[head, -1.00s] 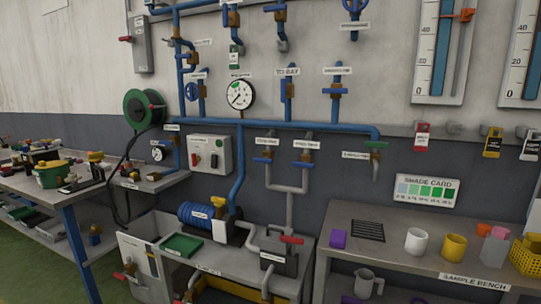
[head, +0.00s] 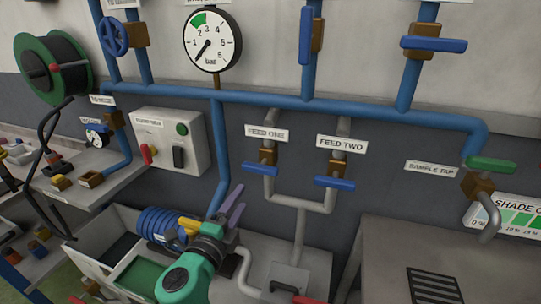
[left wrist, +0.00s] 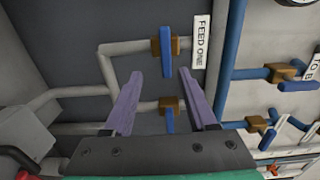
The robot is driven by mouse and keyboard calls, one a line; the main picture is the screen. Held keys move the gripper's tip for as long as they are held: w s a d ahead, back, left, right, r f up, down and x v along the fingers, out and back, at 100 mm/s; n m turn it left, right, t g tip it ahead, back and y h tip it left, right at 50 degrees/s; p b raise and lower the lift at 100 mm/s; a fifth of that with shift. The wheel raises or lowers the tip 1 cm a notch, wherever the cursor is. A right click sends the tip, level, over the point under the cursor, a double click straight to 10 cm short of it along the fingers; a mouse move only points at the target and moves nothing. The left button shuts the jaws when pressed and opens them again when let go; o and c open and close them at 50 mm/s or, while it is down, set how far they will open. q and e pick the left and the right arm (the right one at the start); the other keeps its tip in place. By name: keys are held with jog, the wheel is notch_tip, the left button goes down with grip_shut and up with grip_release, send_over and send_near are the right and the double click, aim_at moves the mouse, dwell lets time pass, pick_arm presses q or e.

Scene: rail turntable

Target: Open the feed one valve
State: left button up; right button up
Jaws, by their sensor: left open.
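The feed one valve (head: 265,157) is a brass body with a blue lever handle (head: 259,169), under the FEED ONE label. The handle lies crosswise to its grey pipe. My left gripper (head: 228,199), with purple fingers, is open and empty, below and left of this valve in the head view. In the left wrist view the feed one valve (left wrist: 163,47) shows beyond the fingertips, near the gap of my left gripper (left wrist: 160,74), with no contact visible. The feed two valve (left wrist: 171,105) shows lower there, between the fingers in the picture. My right gripper is not in view.
The feed two valve (head: 332,171) hangs just right of feed one, its blue handle also crosswise. A pressure gauge (head: 212,40), a control box (head: 173,141) and a blue pump (head: 160,226) are nearby. The sample tap (head: 478,186) is at far right.

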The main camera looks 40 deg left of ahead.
aim_at(259, 171)
pick_arm(q)
jog(key=x, duration=0.4)
jog(key=r+x, duration=0.1)
jog(key=x, duration=0.7)
jog(key=shift+w+d+r+p, duration=0.15)
jog(key=shift+w+p, duration=0.2)
jog(key=shift+w, duration=0.4)
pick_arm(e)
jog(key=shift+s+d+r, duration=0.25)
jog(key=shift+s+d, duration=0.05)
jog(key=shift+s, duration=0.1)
pick_arm(q)
grip_shut()
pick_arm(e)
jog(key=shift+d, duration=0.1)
